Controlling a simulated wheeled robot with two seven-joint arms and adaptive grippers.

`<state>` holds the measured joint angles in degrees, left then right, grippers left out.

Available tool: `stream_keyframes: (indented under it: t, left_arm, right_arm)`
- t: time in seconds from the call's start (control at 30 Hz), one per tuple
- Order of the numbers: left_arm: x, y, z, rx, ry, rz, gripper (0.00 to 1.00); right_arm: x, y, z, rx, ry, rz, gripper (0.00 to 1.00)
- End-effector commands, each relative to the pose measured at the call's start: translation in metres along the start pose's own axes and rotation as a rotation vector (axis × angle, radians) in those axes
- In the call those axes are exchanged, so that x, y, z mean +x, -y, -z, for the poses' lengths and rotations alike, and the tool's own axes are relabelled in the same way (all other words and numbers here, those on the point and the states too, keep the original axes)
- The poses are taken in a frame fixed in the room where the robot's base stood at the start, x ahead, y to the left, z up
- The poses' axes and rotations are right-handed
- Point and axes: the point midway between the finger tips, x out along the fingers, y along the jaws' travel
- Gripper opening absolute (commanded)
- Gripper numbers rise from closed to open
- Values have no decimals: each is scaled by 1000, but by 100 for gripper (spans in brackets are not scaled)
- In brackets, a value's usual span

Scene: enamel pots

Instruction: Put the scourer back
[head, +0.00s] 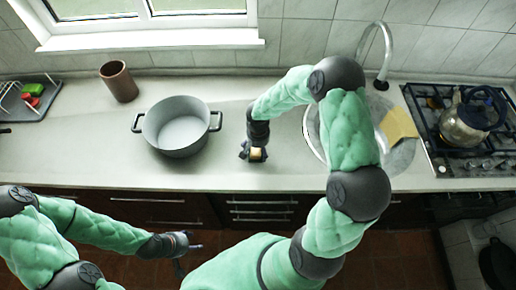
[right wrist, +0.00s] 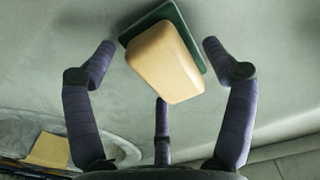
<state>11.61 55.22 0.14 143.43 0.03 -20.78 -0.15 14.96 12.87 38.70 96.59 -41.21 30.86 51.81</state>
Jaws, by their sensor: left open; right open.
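The scourer (right wrist: 168,62), a cream-yellow block with a dark green pad on one side, lies on the counter (head: 100,165) between the pot and the sink. In the head view the scourer (head: 257,154) is partly covered by my right gripper (head: 256,152). In the right wrist view my right gripper (right wrist: 159,50) is open, with its fingers spread on either side of the scourer and visible gaps to it. My left gripper (head: 183,247) is open and empty, low in front of the counter's drawers.
A grey two-handled pot (head: 182,132) stands left of the scourer. A brown cup (head: 119,82) and a rack tray (head: 30,105) with red and green items are further left. The sink, a tan cloth (head: 398,124) and a kettle (head: 468,122) on the hob are right.

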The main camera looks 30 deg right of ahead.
Motion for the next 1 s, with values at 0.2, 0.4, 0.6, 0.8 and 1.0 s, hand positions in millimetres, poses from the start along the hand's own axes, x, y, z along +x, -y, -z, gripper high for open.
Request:
stream_keyframes:
  t: [0.2,0.4,0.6,0.8,1.0]
  left_arm:
    - [-6,-2,0,0,0,0,55]
    - [-12,-4,0,0,0,0,55]
    - [-16,-6,-1,0,0,0,55]
    - [-17,-6,-1,0,0,0,55]
    - [-17,-6,-1,0,0,0,55]
  right_arm:
    - [-25,0,2,2,-6,2,84]
    - [-67,0,2,0,-6,2,84]
    - [-102,0,1,1,-3,2,84]
    - [-119,0,0,0,-1,1,84]
    - [-123,0,0,0,0,0,84]
